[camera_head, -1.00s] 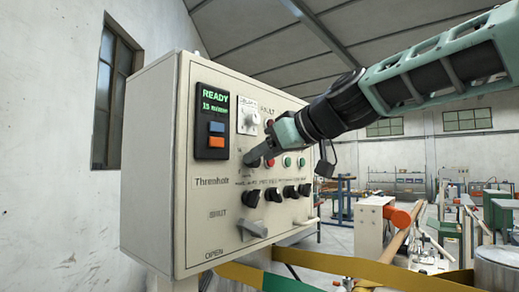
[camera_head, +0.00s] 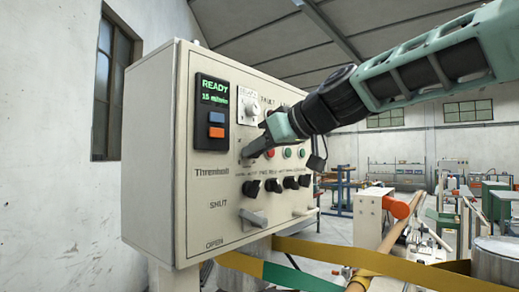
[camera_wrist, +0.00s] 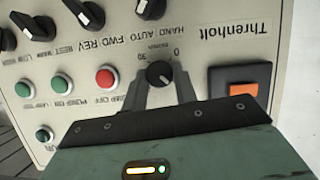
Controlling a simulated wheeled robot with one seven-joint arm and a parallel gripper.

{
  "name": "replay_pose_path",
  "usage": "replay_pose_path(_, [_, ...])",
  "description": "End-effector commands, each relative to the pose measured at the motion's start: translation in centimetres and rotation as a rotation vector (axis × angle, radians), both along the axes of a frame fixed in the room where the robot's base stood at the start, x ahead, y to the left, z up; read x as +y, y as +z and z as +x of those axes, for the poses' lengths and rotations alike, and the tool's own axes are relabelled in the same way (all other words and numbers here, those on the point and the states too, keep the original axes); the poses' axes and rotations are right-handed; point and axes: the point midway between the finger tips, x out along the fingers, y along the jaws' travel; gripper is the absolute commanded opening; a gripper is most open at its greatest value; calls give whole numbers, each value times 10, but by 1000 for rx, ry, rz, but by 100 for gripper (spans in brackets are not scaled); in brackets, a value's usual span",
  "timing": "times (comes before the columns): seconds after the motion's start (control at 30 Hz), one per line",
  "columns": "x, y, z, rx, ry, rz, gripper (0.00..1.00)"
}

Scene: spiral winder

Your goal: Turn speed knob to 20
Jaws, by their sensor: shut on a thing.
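The speed knob (camera_wrist: 159,73) is a small black knob on the beige control panel, with a scale marked 0 and 30 and a white pointer line. In the wrist view the two fingers of my gripper (camera_wrist: 161,82) stand on either side of it and are shut on it. In the head view my gripper (camera_head: 248,152) reaches the panel from the right and hides the knob. The display (camera_head: 213,92) reads READY and what looks like 15 m/min in green.
Blue (camera_head: 216,117) and orange (camera_head: 216,132) buttons sit under the display. A red button (camera_head: 270,153), green buttons and a row of black selector switches (camera_head: 251,188) are close to my gripper. A grey lever (camera_head: 254,218) sticks out lower down.

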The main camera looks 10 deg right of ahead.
Motion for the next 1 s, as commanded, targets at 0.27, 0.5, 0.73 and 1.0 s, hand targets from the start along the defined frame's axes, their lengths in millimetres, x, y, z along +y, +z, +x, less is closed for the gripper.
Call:
replay_pose_path(0.27, [-2, -4, 2, 104, -1, 107, 6])
replay_pose_path(0.5, [-4, -5, 3, 257, -2, 259, 6])
replay_pose_path(0.73, [-5, -5, 5, 414, -1, 415, 6])
replay_pose_path(1.0, [-6, -6, 6, 597, -1, 597, 6])
